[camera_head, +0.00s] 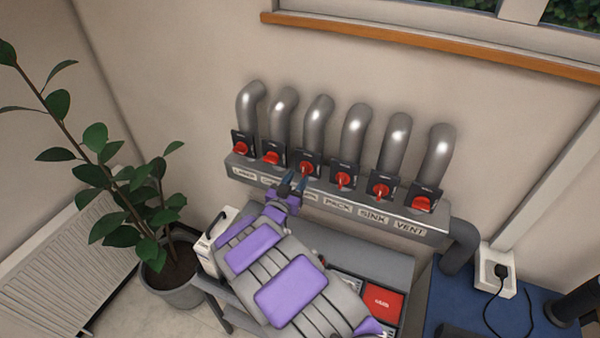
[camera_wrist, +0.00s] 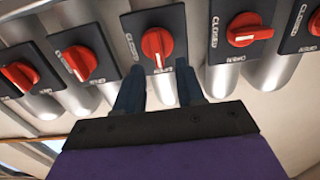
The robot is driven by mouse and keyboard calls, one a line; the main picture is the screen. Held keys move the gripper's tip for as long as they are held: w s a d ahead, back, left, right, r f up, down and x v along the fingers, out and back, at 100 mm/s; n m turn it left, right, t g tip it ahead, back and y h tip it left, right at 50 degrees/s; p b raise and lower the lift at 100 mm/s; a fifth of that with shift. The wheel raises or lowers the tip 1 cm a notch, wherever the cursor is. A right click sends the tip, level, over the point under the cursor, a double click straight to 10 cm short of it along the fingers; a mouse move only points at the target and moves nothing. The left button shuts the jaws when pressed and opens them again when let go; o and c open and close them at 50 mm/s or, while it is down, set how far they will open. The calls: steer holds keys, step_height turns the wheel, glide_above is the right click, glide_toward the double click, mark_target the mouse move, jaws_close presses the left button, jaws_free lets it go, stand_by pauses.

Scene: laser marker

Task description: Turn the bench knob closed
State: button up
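A grey pipe manifold (camera_head: 272,183) on the wall carries a row of red knobs on black plates. The label under the third knob from the left is mostly covered by my gripper, so I cannot read whether it is the bench one. That knob (camera_head: 307,168) is red; in the wrist view the knob (camera_wrist: 157,45) stands upright in the picture, its tip by the OPEN mark. My gripper (camera_head: 295,180) is just below and in front of it. In the wrist view the fingers of my gripper (camera_wrist: 158,85) are apart, below the knob, with nothing visible between them.
Neighbouring knobs sit close on both sides, labelled PACK (camera_head: 343,178) on the right and a partly hidden one (camera_head: 271,158) on the left. Bent pipes (camera_head: 356,125) rise above. A plant (camera_head: 172,270) and radiator (camera_head: 70,260) are left; a blue surface (camera_head: 470,300) is right.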

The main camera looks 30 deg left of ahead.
mark_target(303, 170)
steer(key=w, duration=0.3)
steer(key=shift+w, duration=0.15)
steer(key=shift+w+a, duration=0.2)
steer(key=shift+w, duration=0.05)
steer(key=shift+c, duration=0.2)
jaws_close()
